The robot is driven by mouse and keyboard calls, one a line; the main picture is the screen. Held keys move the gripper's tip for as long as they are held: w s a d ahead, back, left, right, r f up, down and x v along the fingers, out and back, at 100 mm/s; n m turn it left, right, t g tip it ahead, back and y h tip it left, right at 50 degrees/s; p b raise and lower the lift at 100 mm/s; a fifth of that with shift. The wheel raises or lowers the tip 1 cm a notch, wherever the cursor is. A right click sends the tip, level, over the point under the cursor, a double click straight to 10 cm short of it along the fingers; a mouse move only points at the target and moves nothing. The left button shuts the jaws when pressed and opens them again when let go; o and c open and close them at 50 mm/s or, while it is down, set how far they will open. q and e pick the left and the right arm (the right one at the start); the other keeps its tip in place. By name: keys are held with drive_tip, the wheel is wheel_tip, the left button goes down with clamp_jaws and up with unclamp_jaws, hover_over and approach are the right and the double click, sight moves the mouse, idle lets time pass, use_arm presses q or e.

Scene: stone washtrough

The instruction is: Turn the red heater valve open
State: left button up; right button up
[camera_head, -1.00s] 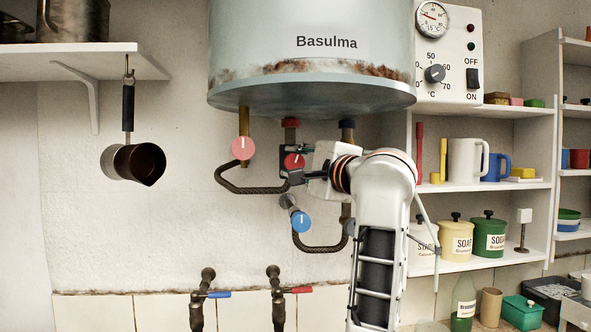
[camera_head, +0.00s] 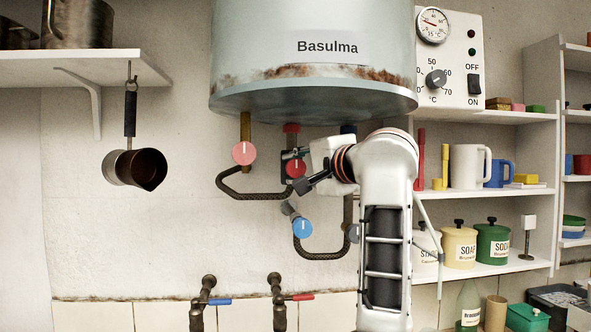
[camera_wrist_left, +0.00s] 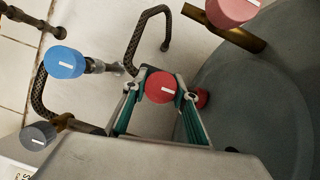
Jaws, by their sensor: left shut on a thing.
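The red valve knob (camera_head: 295,168) with a white mark sits on a pipe under the pale blue heater tank (camera_head: 310,60). My left gripper (camera_head: 296,169) reaches it from the right and is shut on it, with its body tilted. In the left wrist view the red knob (camera_wrist_left: 161,87) sits between the two fingertips. There its white mark lies nearly crosswise, slightly slanted. In the head view the mark looks close to upright. Part of the knob is hidden by the fingers. My right gripper is in neither view.
A pink knob (camera_head: 243,153) is left of the red one. A blue knob (camera_head: 302,229) and a grey knob (camera_head: 353,232) sit below. Bent dark pipes run between them. A white shelf (camera_head: 480,190) stands right, and a small pot (camera_head: 136,168) hangs left.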

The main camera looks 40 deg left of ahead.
use_arm(q)
drive_tip(key=o, duration=1.1)
